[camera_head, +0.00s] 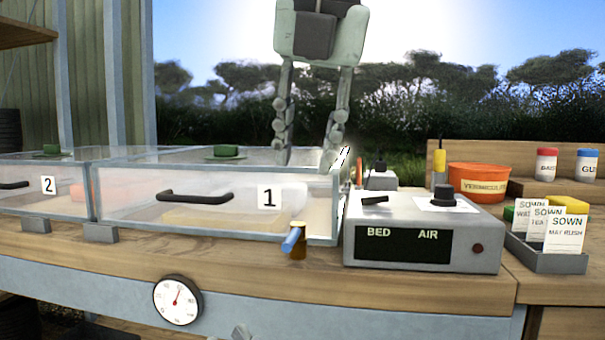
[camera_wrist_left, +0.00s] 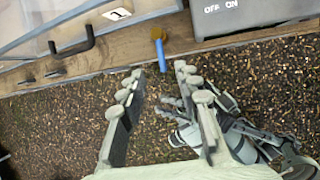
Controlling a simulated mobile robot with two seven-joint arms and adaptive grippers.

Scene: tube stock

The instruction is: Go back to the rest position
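My left gripper (camera_head: 307,157) hangs down from the top middle of the head view, in front of the right end of the clear case marked 1 (camera_head: 130,190). Its two fingers are apart with nothing between them. In the left wrist view the left gripper (camera_wrist_left: 157,75) is also open and empty, with a brass tap with a blue lever (camera_wrist_left: 161,54) beyond its tips. My right gripper (camera_wrist_left: 178,112) shows low in the left wrist view, over the dark ground; its finger state is unclear.
A grey control box (camera_head: 424,232) marked BED and AIR stands right of the case. An orange bowl (camera_head: 479,181) and a tray of seed packets (camera_head: 545,262) are farther right. A round dial (camera_head: 178,300) is on the bench front. Case 2 (camera_head: 40,199) is at left.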

